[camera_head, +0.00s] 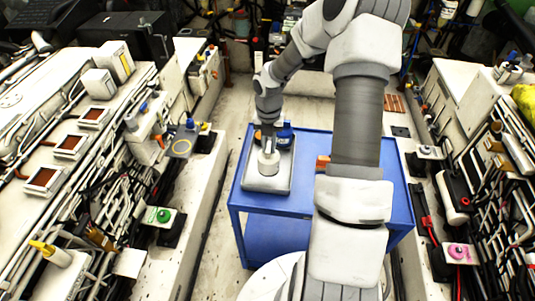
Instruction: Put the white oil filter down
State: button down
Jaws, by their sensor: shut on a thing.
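The white oil filter (268,166) is over the grey tray (267,185) on the left part of the blue cart (302,202). My gripper (268,149) points down and is shut on the top of the filter. The filter looks upright. I cannot tell whether its base touches the tray or is slightly above it. My arm hides much of the cart's right side.
A blue object (285,134) stands beside my gripper at the tray's back edge. An orange-red item (322,162) is on the cart, partly behind my arm. Engine-like banks with pipes line both sides. The floor aisle (236,110) behind the cart is mostly clear.

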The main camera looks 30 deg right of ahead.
jog(key=shift+w+a+f, duration=0.1)
jog(key=shift+w+f, duration=0.1)
jog(key=shift+f, duration=1.95)
jog(key=shift+f, duration=0.1)
jog(key=c, duration=0.8)
grip_release()
jog(key=shift+c, duration=0.2)
notch_tip(320, 180, up, 12)
jog(key=shift+r, duration=0.15)
